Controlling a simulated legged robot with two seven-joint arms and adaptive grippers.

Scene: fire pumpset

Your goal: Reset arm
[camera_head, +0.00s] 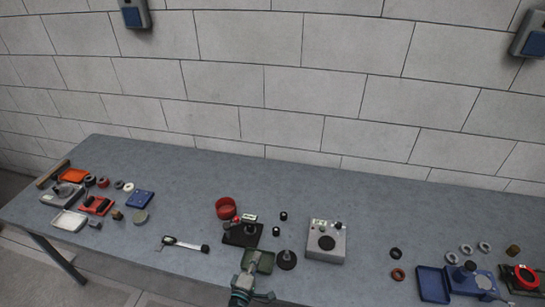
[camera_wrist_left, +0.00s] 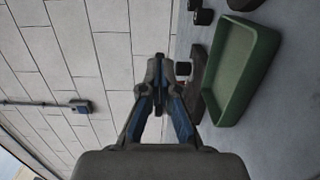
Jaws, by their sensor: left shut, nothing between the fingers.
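My left gripper (camera_head: 248,273) is at the bottom middle of the head view, in front of the table's near edge. In the left wrist view its two fingers (camera_wrist_left: 163,72) are closed together with nothing between them. A green tray (camera_wrist_left: 245,70) lies to the right of the fingers in the wrist view, apart from them. The same green tray (camera_head: 264,262) shows just beyond the gripper in the head view, partly covered by it. My right gripper is in neither view.
A long grey table (camera_head: 185,215) runs along a block wall. A black device (camera_head: 241,235), a red bowl (camera_head: 226,204) and a grey box (camera_head: 325,244) stand near the gripper. A caliper-like tool (camera_head: 185,244) lies left. Blue parts (camera_head: 433,284) and several rings lie right. Bare tabletop lies between groups.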

